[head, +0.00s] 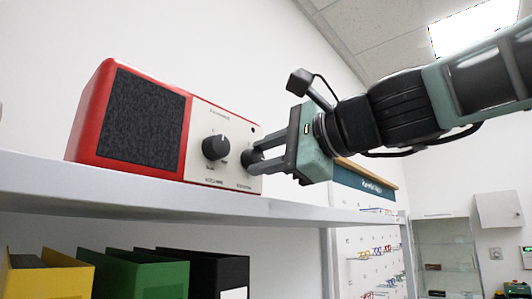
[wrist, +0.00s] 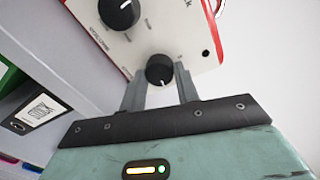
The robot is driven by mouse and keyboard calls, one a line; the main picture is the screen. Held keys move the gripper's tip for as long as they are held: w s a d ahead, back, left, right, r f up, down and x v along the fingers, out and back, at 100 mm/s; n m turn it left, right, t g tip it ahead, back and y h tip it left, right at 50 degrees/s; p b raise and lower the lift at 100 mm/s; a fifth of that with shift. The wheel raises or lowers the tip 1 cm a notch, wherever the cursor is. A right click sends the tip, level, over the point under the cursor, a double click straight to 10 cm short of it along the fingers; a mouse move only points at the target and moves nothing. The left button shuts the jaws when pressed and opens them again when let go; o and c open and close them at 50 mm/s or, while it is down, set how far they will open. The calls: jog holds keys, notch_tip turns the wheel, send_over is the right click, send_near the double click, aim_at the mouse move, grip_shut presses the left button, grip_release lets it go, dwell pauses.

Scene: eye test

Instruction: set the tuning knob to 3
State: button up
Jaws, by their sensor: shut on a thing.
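A red radio (head: 105,95) with a dark speaker grille and a cream front panel stands on a shelf. The panel carries a larger black knob (head: 215,147) and, to its right, a smaller dark knob (head: 246,157), which I take as the tuning knob. My gripper (head: 256,162) is shut on the smaller knob. In the wrist view the two fingers lie on either side of this knob (wrist: 160,68), and its white pointer line points toward the bottom of the picture. The larger knob (wrist: 118,13) is clear of the fingers. Scale numbers around the gripped knob are too small or hidden to read.
The white shelf (head: 150,199) runs under the radio. Yellow, green (head: 150,270) and black binders stand below it. A pegboard (head: 375,255) with small coloured items hangs at the right. The space in front of the panel is otherwise clear.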

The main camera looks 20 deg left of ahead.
jog(key=shift+m, duration=1.8)
jog(key=shift+f, duration=0.1)
jog(key=o, duration=1)
jog(key=shift+w+b+v, duration=0.2)
jog(key=shift+b+v, duration=3.05)
jog(key=shift+v, duration=5.5)
